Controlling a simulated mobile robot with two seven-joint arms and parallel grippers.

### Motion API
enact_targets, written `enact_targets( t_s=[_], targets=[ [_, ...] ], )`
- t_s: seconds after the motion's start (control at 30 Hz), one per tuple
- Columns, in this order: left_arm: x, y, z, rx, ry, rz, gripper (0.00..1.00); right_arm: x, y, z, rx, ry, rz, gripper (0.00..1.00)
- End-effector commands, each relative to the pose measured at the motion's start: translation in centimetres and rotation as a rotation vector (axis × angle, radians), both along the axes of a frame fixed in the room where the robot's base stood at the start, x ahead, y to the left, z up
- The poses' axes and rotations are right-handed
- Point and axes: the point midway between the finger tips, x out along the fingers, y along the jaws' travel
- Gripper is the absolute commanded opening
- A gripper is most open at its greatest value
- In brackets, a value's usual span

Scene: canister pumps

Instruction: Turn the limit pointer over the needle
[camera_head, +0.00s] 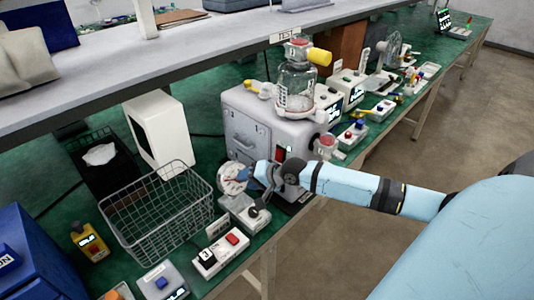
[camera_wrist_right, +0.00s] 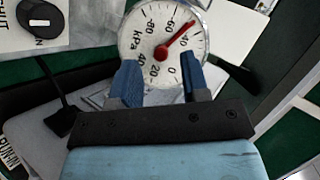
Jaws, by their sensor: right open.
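The round white kPa gauge (camera_head: 233,178) stands at the front of the bench, right of the wire basket. My right gripper (camera_head: 252,173) is beside its face, coming from the right. In the right wrist view the gauge dial (camera_wrist_right: 140,42) fills the top middle. My left gripper is out of view.
A wire basket (camera_head: 160,210) stands left of the gauge. A grey pump box (camera_head: 260,130) with a glass canister (camera_head: 296,85) is behind it. A switch box (camera_head: 220,250) with a red button sits in front. A black knob (camera_wrist_right: 40,18) is beside the dial.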

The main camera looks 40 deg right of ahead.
Motion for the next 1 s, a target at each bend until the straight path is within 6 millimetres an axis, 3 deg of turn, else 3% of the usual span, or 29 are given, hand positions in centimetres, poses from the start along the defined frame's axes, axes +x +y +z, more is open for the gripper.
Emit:
enact_targets(
  t_s=[0.2, 0.43, 0.7, 1.0],
  targets=[
    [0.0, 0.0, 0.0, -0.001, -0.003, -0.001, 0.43, -4.0, -2.1, 2.4, -0.005, 0.002, 0.002, 0.42],
    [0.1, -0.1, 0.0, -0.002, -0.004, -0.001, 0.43, -7.2, -3.6, 4.7, -0.003, 0.003, 0.003, 0.42],
    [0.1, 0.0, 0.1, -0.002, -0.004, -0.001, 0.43, -8.7, -4.5, 5.9, 0.0, 0.001, 0.001, 0.42],
    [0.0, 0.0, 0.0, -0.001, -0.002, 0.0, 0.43, -8.9, -4.6, 6.0, 0.0, 0.001, 0.001, 0.42]
  ],
)
